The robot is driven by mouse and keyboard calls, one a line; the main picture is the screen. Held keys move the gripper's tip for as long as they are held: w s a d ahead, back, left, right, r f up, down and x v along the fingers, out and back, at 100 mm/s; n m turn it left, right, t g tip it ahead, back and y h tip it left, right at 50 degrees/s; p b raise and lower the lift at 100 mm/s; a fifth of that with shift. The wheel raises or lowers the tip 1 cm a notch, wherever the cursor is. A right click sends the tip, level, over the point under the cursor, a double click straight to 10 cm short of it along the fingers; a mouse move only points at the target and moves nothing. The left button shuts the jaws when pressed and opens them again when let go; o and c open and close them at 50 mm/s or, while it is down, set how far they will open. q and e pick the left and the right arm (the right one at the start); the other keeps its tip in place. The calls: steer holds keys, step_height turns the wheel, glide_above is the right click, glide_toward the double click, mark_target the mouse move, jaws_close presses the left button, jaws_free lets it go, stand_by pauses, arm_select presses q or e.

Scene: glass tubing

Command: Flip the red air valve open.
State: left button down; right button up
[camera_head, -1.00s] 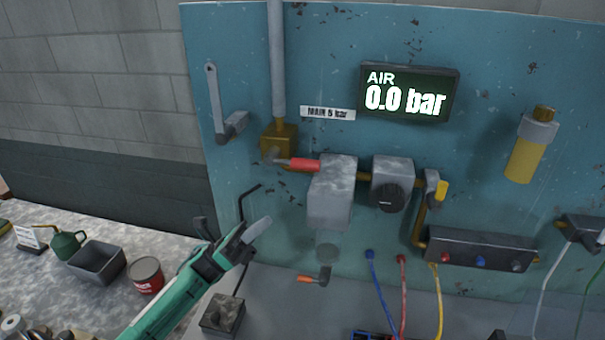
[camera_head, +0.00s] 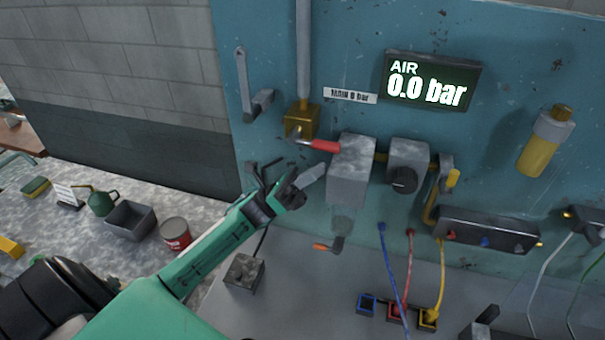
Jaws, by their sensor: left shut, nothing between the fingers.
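The red air valve handle (camera_head: 320,145) sticks out to the right from a brass valve body (camera_head: 301,121) at the foot of a grey vertical pipe on the blue panel. The handle lies nearly level, tilted slightly down to the right. The air display (camera_head: 431,82) reads 0.0 bar. My left gripper (camera_head: 307,177) is shut and empty, just below the handle in the picture. Whether it touches the handle or panel I cannot tell. My right gripper is not in view.
A grey filter block (camera_head: 351,171) and a regulator with a black knob (camera_head: 404,178) sit right of the valve. A grey lever (camera_head: 243,80) hangs at the left. Below is an orange-tipped drain tap (camera_head: 323,246). A red can (camera_head: 175,233) stands on the bench.

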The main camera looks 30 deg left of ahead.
arm_select(q)
steer(key=shift+w+a+r+p, duration=0.1)
steer(key=shift+w+r+p, duration=0.1)
steer(key=shift+r+p, duration=0.8)
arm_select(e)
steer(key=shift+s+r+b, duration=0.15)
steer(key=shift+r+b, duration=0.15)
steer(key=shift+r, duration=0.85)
arm_select(q)
steer(key=shift+r, duration=0.25)
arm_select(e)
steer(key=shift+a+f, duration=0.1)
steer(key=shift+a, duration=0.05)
